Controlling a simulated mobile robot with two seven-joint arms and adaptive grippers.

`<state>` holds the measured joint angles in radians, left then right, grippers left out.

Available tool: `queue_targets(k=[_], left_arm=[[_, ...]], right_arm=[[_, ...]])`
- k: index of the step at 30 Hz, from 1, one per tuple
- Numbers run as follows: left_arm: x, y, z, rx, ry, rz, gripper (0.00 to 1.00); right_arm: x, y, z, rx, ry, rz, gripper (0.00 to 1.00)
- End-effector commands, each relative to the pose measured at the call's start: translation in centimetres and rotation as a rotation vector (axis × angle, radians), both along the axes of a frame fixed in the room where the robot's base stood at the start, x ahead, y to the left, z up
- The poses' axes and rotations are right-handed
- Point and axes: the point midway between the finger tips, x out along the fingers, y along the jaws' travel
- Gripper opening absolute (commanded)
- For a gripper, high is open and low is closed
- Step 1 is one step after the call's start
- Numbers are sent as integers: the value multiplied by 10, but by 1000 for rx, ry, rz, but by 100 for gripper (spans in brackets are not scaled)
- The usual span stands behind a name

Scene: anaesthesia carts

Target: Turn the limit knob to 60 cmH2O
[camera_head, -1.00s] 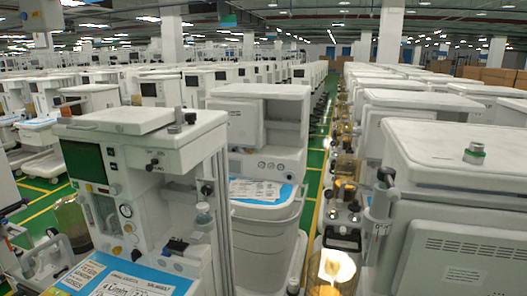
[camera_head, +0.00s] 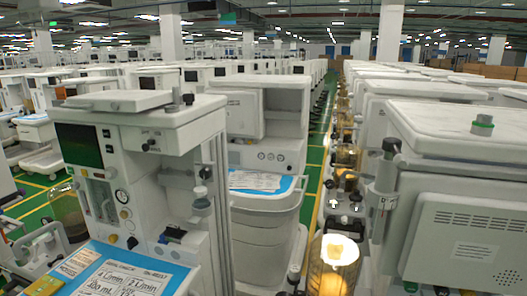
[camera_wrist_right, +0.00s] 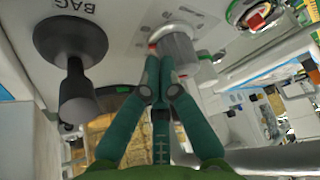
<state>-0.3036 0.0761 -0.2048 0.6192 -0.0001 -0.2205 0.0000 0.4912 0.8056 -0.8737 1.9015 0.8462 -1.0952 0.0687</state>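In the right wrist view, a grey cylindrical knob (camera_wrist_right: 178,48) stands on a pale panel, with a small red mark by its left side. It looks like the limit knob, but its scale is too blurred to read. My right gripper (camera_wrist_right: 159,66) has its green fingers drawn together, with the tips at the lower left edge of this knob. I cannot tell if they touch it. A black selector knob (camera_wrist_right: 72,45) with a lever stands to the left, near the word BAG. In the head view, neither gripper shows. The nearest cart (camera_head: 150,130) stands at left.
A round fitting with a red square centre (camera_wrist_right: 256,18) sits at the top right of the wrist view. In the head view, a white cart (camera_head: 265,150) stands behind the nearest one, another (camera_head: 460,210) fills the right, and a narrow green aisle runs between the rows.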

Motion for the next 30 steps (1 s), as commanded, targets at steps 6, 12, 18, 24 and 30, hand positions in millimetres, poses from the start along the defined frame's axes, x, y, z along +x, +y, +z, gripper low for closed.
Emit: queue_targets(k=[6,12,18,24,30], left_arm=[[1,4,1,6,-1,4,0],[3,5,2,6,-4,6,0],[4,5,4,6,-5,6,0],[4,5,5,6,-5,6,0],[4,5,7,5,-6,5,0]], right_arm=[[1,1,0,0,0,0,0],[2,3,0,0,0,0,0],[3,5,1,0,0,0,0],[4,7,0,1,0,1,0],[4,8,1,3,-1,2,0]])
